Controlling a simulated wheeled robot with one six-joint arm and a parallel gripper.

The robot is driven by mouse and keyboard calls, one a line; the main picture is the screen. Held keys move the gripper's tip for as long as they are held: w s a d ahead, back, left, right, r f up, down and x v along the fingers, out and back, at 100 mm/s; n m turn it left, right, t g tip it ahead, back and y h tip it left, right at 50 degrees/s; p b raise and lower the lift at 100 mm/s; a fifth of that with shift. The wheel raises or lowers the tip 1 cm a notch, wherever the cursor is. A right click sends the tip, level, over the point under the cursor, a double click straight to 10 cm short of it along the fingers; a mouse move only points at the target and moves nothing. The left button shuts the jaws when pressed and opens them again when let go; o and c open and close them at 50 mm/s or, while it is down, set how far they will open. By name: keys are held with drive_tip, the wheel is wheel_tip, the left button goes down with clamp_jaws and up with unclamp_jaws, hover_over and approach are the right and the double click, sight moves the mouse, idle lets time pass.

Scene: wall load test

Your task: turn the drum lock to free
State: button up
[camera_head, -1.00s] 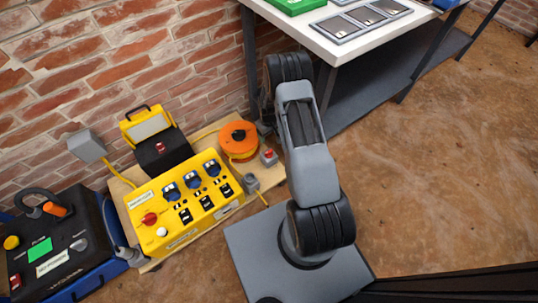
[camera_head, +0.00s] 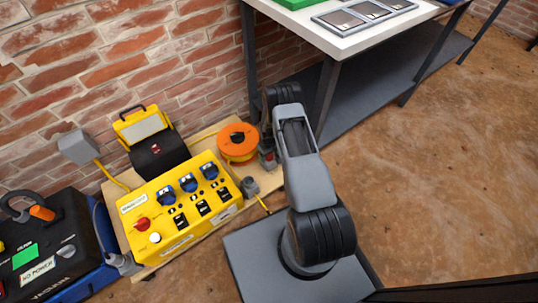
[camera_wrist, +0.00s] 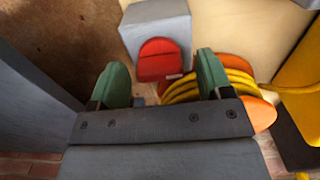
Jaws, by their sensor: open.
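A small grey box (camera_wrist: 155,24) with a rounded red knob (camera_wrist: 158,60), seemingly the drum lock, stands beside the orange cable drum (camera_head: 238,141). The drum's yellow cable coils (camera_wrist: 210,88) show behind my right finger in the wrist view. My gripper (camera_wrist: 163,82) is open and empty, with green finger pads. The red knob appears between and beyond the fingertips; no contact is visible. In the head view my arm's end partly hides the grey box (camera_head: 267,158). I cannot read any lock marking.
A yellow power box (camera_head: 176,210) with sockets and a red knob sits left of the drum. A yellow-and-black lamp (camera_head: 150,140) stands behind it, against the brick wall. A white-topped bench (camera_head: 345,40) is at the back right. Open floor lies right.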

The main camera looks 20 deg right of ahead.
drive_tip(key=shift+c, duration=0.3)
drive_tip(key=c, duration=0.9)
drive_tip(key=shift+o, duration=0.2)
drive_tip(key=m+b, duration=0.1)
drive_tip(key=m, duration=0.3)
drive_tip(key=shift+f, duration=0.1)
drive_tip(key=m+b, duration=0.1)
drive_tip(key=m, duration=0.3)
drive_tip(key=shift+m, duration=0.3)
drive_tip(key=m, duration=0.4)
drive_tip(key=shift+m+b, duration=0.3)
drive_tip(key=shift+b, duration=0.1)
drive_tip(key=m, duration=0.4)
drive_tip(key=shift+m, duration=0.3)
